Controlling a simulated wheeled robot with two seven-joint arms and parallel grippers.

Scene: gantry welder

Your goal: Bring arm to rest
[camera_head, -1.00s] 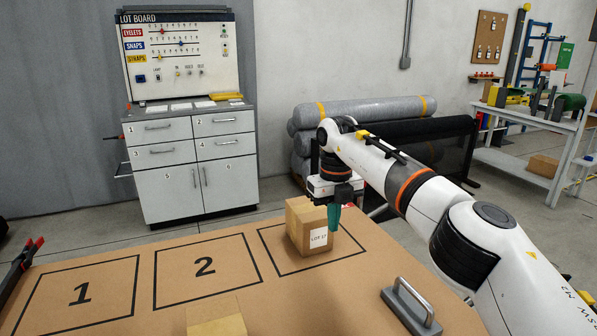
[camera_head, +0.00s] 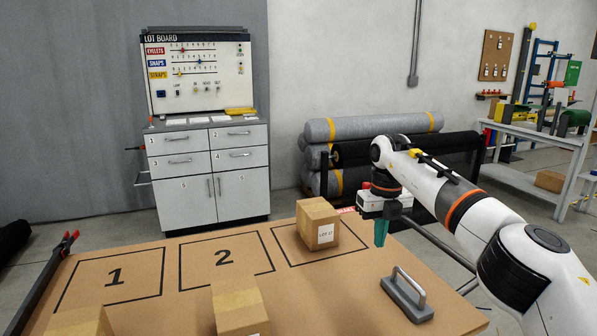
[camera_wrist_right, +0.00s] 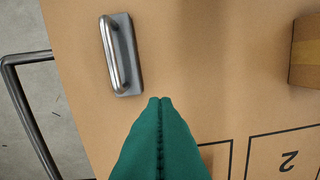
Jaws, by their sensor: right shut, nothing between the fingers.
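My right arm comes in from the right in the head view. Its gripper (camera_head: 381,243) hangs above the right part of the table, with teal fingers pointing down. The fingers are shut and empty, and they also show shut in the right wrist view (camera_wrist_right: 160,102). They are apart from the cardboard box labelled LOT 17 (camera_head: 318,228), which stands upright in the outlined square right of square 2. My left gripper is not in view.
The brown table (camera_head: 330,300) has a metal handle on a grey base (camera_head: 408,295), also in the wrist view (camera_wrist_right: 121,55). More boxes stand at the front (camera_head: 238,308) and front left (camera_head: 80,322). Squares 1 and 2 are empty. A cabinet (camera_head: 210,180) and grey rolls (camera_head: 370,127) stand behind.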

